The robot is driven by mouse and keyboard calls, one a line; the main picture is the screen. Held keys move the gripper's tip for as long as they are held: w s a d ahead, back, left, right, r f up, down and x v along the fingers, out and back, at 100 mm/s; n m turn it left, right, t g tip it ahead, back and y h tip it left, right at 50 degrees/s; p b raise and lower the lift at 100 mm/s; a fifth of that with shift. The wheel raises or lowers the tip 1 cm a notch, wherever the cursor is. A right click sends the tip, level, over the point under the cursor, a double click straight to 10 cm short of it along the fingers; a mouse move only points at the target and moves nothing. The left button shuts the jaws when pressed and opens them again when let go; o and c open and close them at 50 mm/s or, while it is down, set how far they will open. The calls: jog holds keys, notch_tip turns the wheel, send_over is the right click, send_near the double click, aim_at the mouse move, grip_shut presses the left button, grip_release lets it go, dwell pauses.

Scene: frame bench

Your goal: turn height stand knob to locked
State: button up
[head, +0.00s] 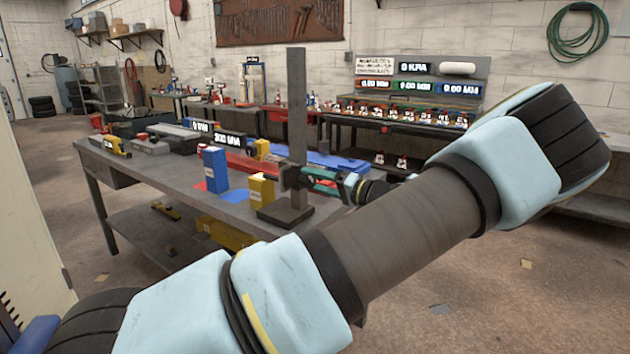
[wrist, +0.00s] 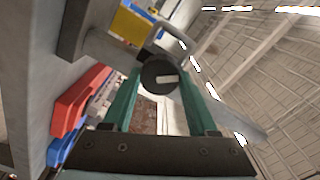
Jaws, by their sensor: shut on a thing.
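The height stand (head: 297,95) is a tall dark grey post on a flat base near the right front of the bench. Its knob (wrist: 151,71) shows in the wrist view as a dark round disc with a short pale mark, which lies nearly level in that picture. My gripper (head: 298,179) reaches the stand's post from the right at low height. In the wrist view its two teal fingers (wrist: 160,80) are shut on the knob, one on each side. In the head view the knob is too small and covered to make out clearly.
A blue box (head: 215,169) and a yellow box (head: 261,190) stand left of the stand on the bench (head: 130,165). Red and blue parts lie behind it. A second bench with displays (head: 408,68) stands at the back right. Open floor lies right of the bench.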

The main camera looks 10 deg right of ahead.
jog(key=m+p, duration=0.1)
jog(key=m, duration=0.2)
jog(key=shift+d+m, duration=0.1)
jog(key=shift+m, duration=0.2)
jog(key=shift+m+p, duration=0.65)
jog(key=shift+m, duration=1.25)
jog(key=shift+f, duration=0.1)
jog(key=o, duration=1.4)
jog(key=b+v, duration=0.3)
jog(key=v, duration=0.7)
jog(key=shift+s+d, duration=0.3)
